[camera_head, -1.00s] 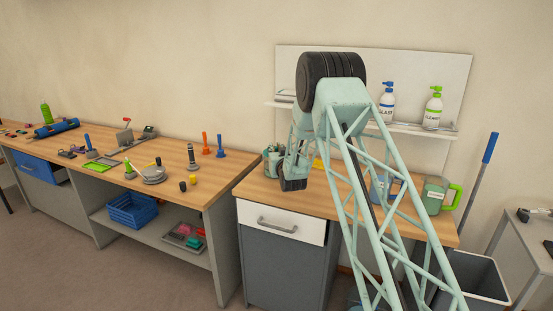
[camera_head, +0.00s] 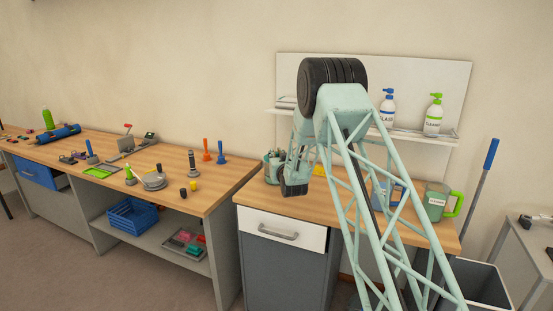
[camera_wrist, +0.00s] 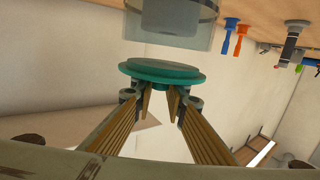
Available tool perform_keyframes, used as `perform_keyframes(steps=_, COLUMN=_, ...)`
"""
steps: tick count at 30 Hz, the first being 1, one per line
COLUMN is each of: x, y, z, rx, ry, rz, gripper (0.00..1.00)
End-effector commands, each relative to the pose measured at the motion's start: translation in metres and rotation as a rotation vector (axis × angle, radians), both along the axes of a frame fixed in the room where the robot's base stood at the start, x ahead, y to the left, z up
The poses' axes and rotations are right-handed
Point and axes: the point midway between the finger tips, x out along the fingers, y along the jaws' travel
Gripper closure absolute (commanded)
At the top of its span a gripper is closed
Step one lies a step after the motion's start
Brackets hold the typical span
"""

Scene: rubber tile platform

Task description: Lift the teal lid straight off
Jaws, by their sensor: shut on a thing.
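The teal lid (camera_wrist: 162,72) is a round stepped disc, seen in the wrist view at the tips of my gripper (camera_wrist: 160,100). The two fingers are shut on a part of the lid, and the exact contact is hard to see. A clear greyish jar (camera_wrist: 170,25) is just beyond the lid, and a narrow gap seems to separate them.
Spray bottles (camera_head: 387,108) stand on the shelf behind. The left bench (camera_head: 215,180) carries several small tools.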

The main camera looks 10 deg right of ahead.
Motion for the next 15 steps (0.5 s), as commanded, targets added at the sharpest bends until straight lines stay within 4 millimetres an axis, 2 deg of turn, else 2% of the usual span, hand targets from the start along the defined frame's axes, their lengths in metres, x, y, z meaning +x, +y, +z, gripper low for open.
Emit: perform_keyframes(steps=15, x=0.000, y=0.000, z=0.015, rx=0.000, ry=0.000, rz=0.000, gripper=0.96)
